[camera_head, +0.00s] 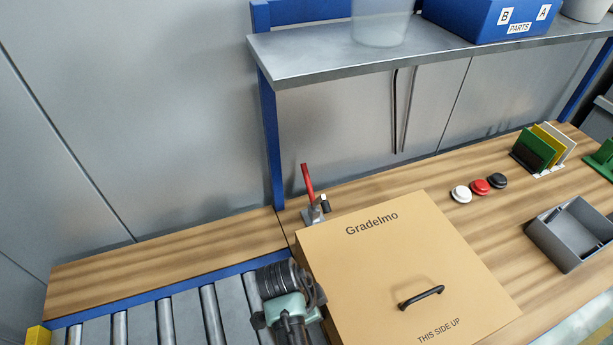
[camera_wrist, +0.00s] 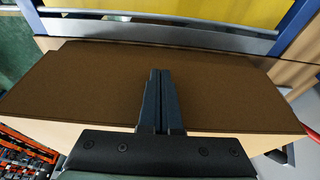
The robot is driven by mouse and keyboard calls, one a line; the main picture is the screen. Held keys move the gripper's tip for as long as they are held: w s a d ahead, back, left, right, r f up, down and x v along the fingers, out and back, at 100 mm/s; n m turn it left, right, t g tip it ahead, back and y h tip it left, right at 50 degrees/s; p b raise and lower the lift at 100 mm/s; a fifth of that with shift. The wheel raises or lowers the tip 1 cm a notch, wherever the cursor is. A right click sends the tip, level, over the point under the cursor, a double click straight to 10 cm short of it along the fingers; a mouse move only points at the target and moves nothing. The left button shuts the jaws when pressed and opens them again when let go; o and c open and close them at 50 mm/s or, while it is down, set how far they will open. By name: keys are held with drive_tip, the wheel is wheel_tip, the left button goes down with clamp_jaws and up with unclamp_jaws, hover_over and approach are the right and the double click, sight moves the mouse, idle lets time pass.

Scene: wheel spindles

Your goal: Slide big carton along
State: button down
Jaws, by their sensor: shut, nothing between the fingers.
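The big carton (camera_head: 375,265), tan and marked "Gradelmo" and "THIS SIDE UP", stands on the wooden bench top beside the roller conveyor. A dark handle (camera_head: 421,297) is on its top. My arm's end is at the carton's left side in the head view, over the rollers; the fingertips are hidden there. In the wrist view my gripper (camera_wrist: 160,72) is shut and empty, its fingers in front of a broad dark brown carton face (camera_wrist: 85,85). I cannot tell whether the fingertips touch it.
The roller conveyor (camera_head: 209,315) lies at the lower left. A red-handled clamp (camera_head: 309,190) stands just behind the carton. White, red and black buttons (camera_head: 480,186) and a grey bin (camera_head: 570,235) are to the right. A metal shelf (camera_head: 400,50) spans above the bench.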

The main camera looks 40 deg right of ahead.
drive_tip(key=shift+s+d, duration=0.2)
drive_tip(key=shift+d, duration=0.4)
drive_tip(key=shift+s+d, duration=0.15)
drive_tip(key=shift+d, duration=0.4)
drive_tip(key=shift+s+d, duration=0.2)
drive_tip(key=shift+d, duration=0.4)
drive_tip(key=p+v, duration=1.2)
drive_tip(key=shift+r, duration=0.25)
drive_tip(key=shift+w+a, duration=0.1)
